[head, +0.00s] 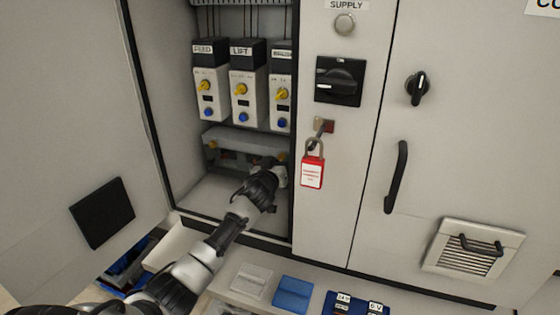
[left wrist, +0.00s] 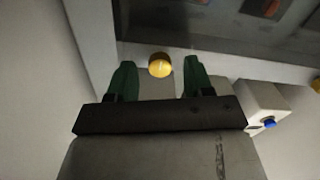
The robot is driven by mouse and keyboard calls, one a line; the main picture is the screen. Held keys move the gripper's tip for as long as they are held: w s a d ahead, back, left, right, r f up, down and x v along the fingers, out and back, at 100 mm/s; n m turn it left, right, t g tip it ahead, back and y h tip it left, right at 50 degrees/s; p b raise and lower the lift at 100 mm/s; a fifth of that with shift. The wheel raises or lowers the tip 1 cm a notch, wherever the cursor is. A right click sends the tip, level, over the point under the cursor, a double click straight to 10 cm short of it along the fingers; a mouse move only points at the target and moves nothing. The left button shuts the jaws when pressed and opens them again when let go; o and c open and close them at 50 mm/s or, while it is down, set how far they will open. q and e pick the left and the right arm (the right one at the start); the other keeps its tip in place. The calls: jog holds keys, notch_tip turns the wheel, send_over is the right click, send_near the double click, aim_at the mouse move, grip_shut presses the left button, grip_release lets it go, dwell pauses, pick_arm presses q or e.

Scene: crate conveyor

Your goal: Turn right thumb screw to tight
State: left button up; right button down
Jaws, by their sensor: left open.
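A yellow, round-headed thumb screw (left wrist: 160,65) shows in the left wrist view, at the edge of a grey-framed dark cover (left wrist: 225,25). My left gripper (left wrist: 158,80) is open, with its two green fingers apart on either side of the screw head and no clear contact. In the head view my left gripper (head: 276,170) reaches into the open cabinet at the right end of the low cover (head: 228,140) and hides most of that end. The left thumb screw (head: 213,146) shows as a small yellow spot. My right gripper is not in view.
Several breaker units, including one labelled LIFT (head: 243,95), stand above the cover. A red padlock tag (head: 312,172) hangs right of the opening, below a black rotary switch (head: 339,82). The open door (head: 80,100) is at left. Blue and white items lie on a ledge below.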

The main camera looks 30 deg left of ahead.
pick_arm(q)
jog(key=shift+w+a, duration=0.1)
jog(key=shift+w, duration=0.35)
jog(key=c, duration=0.9)
